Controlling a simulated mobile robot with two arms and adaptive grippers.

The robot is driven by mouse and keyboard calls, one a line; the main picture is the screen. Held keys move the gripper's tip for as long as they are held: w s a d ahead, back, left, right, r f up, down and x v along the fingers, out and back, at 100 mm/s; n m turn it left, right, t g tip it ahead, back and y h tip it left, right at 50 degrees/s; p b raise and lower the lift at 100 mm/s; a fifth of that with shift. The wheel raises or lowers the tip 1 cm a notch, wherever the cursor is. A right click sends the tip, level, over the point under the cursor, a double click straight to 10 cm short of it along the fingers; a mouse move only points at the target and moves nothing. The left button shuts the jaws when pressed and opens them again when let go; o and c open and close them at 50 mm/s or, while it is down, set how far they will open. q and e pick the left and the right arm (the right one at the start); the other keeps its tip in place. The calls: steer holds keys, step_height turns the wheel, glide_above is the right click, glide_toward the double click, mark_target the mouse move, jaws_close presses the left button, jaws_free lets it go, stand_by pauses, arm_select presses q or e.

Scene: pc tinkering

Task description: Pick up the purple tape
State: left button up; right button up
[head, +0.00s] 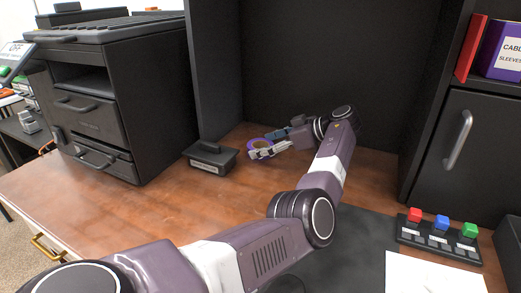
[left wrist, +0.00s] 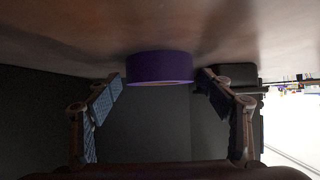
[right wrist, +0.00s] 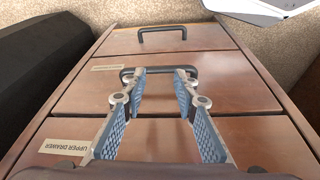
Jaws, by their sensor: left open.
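The purple tape (head: 257,142) is a short roll on the wooden desk, partly hidden by my left gripper (head: 268,149) in the head view. In the left wrist view the tape (left wrist: 160,67) sits against the desk surface, between and slightly beyond the fingertips of my left gripper (left wrist: 160,84). The left fingers are spread, with a gap on each side of the tape. My right gripper (right wrist: 163,76) shows in the right wrist view, its fingers apart and empty in front of a wooden drawer unit. It is not in the head view.
A small black labelled box (head: 211,160) stands left of the tape. A large black printer-like machine (head: 110,90) is at the left. A black panel with red, blue and green buttons (head: 440,236) is at the right. Drawer handles (right wrist: 160,74) are near my right gripper.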

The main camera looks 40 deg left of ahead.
arm_select(q)
steer(key=shift+c, duration=0.5)
steer(key=c, duration=1.2)
